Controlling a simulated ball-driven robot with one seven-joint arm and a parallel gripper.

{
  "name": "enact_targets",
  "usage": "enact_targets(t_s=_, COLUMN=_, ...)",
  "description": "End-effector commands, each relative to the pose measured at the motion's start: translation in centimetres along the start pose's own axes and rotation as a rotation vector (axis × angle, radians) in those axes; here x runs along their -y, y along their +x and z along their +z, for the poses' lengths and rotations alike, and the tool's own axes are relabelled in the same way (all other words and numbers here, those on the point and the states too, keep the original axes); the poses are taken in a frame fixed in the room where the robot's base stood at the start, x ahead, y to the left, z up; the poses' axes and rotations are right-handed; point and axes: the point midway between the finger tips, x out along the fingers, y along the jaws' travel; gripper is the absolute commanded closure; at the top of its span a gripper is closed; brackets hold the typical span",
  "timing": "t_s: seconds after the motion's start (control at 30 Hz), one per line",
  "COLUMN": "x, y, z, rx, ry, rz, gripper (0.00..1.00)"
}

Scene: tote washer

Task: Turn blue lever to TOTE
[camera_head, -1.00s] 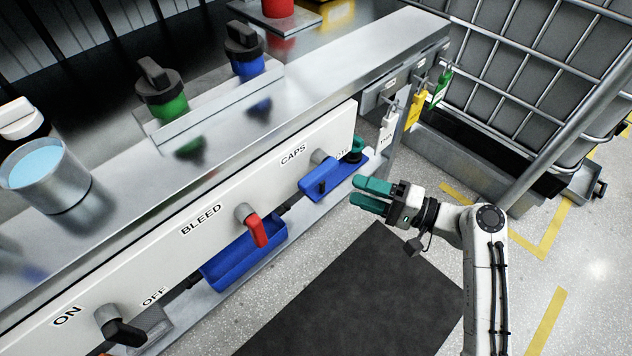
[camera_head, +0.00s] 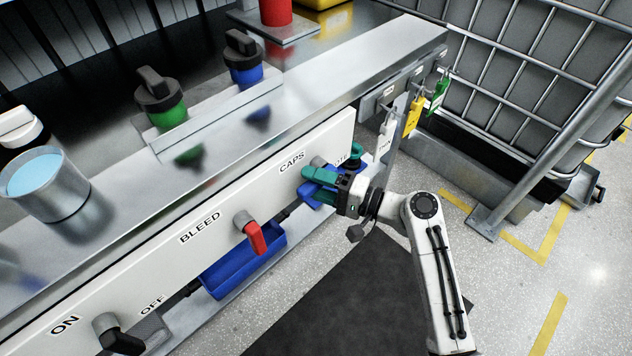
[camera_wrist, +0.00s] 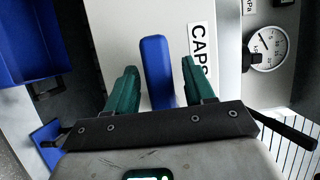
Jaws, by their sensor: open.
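The blue lever (camera_wrist: 158,72) sits on the white panel beside the CAPS label (camera_wrist: 199,50). In the wrist view it stands between the two green fingers of my gripper (camera_wrist: 154,84), with a gap visible on both sides. My gripper is open around it. In the head view my gripper (camera_head: 320,181) is at the panel below the CAPS label, and its fingers hide most of the lever. The TOTE label is mostly covered in the head view; only its last letters show.
A red lever (camera_head: 253,235) under BLEED and a black lever (camera_head: 122,341) between ON and OFF are on the same panel. A blue bin (camera_head: 243,268) is below. A round gauge (camera_wrist: 268,48) shows beside CAPS. Tags hang at the panel's right end.

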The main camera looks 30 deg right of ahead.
Motion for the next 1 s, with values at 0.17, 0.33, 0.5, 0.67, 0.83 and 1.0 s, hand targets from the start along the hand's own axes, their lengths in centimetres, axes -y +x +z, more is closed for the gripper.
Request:
enact_targets(t_s=0.17, x=-0.01, y=-0.02, z=0.02, rx=0.000, ry=0.000, rz=0.000, gripper=0.57)
enact_targets(t_s=0.33, x=-0.01, y=-0.03, z=0.02, rx=0.001, ry=0.000, rz=0.000, gripper=0.74)
enact_targets(t_s=0.5, x=-0.03, y=-0.04, z=0.02, rx=0.001, ry=0.000, rz=0.000, gripper=0.90)
enact_targets(t_s=0.67, x=-0.05, y=-0.05, z=0.03, rx=0.001, ry=0.000, rz=0.001, gripper=1.00)
enact_targets(t_s=0.83, x=-0.06, y=-0.06, z=0.03, rx=0.001, ry=0.001, rz=0.001, gripper=1.00)
enact_targets(t_s=1.0, x=-0.11, y=-0.06, z=0.03, rx=0.001, ry=-0.006, rz=0.004, gripper=1.00)
